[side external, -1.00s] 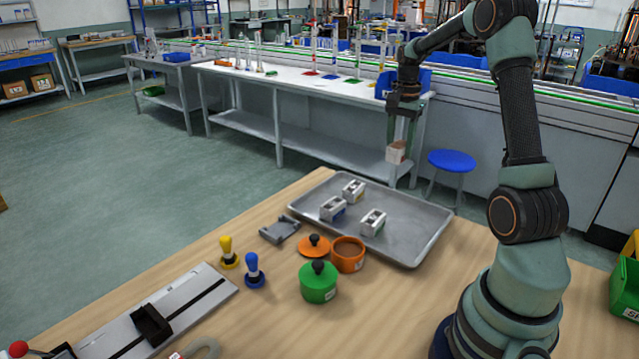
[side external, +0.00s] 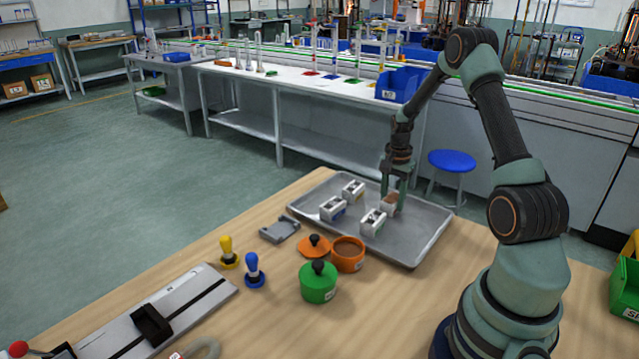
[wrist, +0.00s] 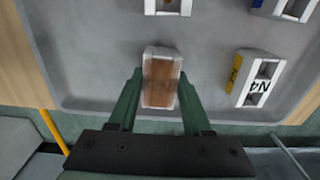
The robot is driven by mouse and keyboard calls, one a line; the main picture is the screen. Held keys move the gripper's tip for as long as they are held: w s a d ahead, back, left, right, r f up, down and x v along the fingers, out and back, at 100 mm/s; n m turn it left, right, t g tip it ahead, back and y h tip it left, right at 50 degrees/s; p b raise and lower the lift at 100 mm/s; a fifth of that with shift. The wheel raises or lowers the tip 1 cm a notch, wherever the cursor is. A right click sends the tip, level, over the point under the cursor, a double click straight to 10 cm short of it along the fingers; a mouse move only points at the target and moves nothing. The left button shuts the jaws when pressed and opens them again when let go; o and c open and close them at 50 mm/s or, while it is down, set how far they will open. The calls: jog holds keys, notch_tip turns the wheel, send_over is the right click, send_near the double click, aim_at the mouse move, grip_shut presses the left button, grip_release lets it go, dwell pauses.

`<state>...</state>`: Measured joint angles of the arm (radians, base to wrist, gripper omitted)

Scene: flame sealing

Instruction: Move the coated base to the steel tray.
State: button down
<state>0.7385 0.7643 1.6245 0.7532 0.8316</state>
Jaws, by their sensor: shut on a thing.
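The coated base (side external: 390,204) is a small white block with a brown coating on top. It also shows in the wrist view (wrist: 161,82), coated face up. My gripper (side external: 393,192) is shut on it, with one green finger on each side. The base is over the right part of the steel tray (side external: 426,224), at or very near its floor; I cannot tell whether it touches. In the wrist view the base lies inside the tray's rim, near one edge. Part of the base is hidden by a finger in the side view.
White slotted blocks (side external: 353,190), (side external: 333,208) and (side external: 373,222) stand in the tray, the last close to the base. An orange pot (side external: 348,256), its lid (side external: 314,246) and a green pot (side external: 318,284) stand in front. The tray's right front is clear.

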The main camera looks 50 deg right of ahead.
aim_at(392, 198)
jog(key=shift+f, duration=0.1)
jog(key=shift+c, duration=1.7)
grip_release()
notch_tip(392, 198, up, 12)
jog(key=w+a+r+n+t, duration=0.1)
jog(key=w+a+r+n, duration=0.15)
jog(key=a+r, duration=0.35)
jog(key=s+a+r+n+t, duration=0.1)
jog(key=s+a+r+n, duration=0.1)
jog(key=a+n, duration=0.3)
jog(key=s+a+r+n+t, duration=0.1)
jog(key=a+n, duration=0.4)
jog(key=a, duration=0.6)
jog(key=s+a+r+n+t, duration=0.2)
jog(key=s+a+n, duration=0.3)
jog(key=a, duration=0.4)
jog(key=shift+r+t, duration=0.3)
